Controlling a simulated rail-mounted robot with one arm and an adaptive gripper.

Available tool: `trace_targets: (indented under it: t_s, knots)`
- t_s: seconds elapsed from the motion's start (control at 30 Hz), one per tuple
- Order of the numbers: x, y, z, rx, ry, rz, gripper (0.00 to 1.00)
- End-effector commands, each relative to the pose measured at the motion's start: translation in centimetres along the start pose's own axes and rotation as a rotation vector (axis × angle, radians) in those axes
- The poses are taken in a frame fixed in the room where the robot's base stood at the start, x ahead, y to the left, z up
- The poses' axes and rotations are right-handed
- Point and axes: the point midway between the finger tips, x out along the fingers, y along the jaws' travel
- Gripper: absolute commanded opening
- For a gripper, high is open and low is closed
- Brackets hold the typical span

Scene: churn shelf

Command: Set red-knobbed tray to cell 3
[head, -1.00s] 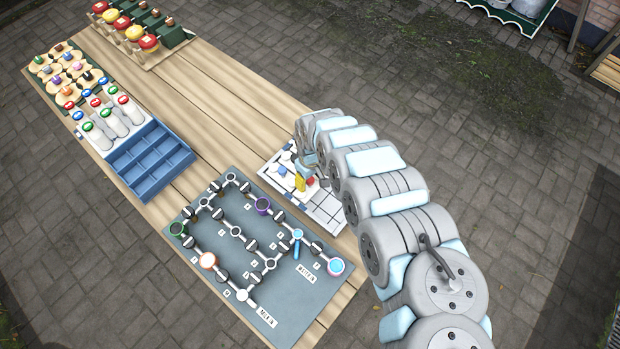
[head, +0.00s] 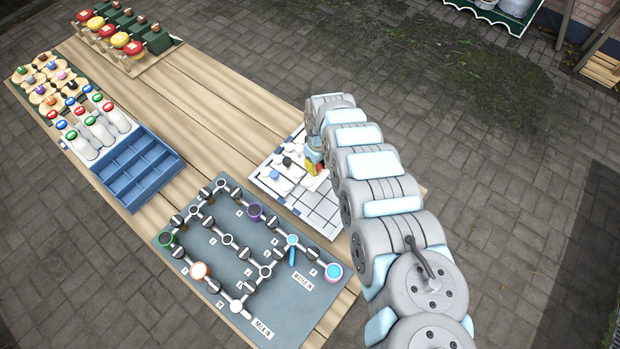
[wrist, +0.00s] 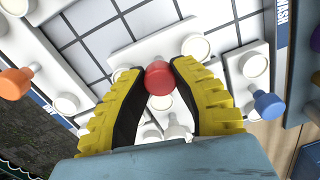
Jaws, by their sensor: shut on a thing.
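The red-knobbed tray shows its red knob (wrist: 159,78) between the yellow fingers of my gripper (wrist: 155,75) in the wrist view. My gripper is shut on this knob. The tray's white plate is partly hidden behind the fingers, and I cannot tell whether it is lifted. In the head view my gripper (head: 313,168) is over the white gridded board (head: 318,215), where the arm hides much of it. The cell numbers cannot be read.
White pieces with a blue knob (wrist: 268,103) and an orange knob (wrist: 16,83) flank my gripper closely. The board's grid has bare squares. A pipe panel (head: 300,310), a blue compartment box (head: 140,170) and bottles (head: 95,130) stand to the left.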

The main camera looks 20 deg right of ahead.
Motion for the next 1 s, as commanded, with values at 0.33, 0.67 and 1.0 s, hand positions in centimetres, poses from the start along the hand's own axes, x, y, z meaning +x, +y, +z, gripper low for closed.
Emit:
trace_targets:
  t_s: [0.33, 0.67, 1.0]
  knots:
    - [0.7, 3.4, -0.7, -0.001, 0.002, -0.002, 0.00]
    - [0.1, 4.7, -0.8, -0.003, 0.000, -0.005, 0.00]
    - [0.0, 4.7, -0.7, -0.003, -0.001, -0.004, 0.43]
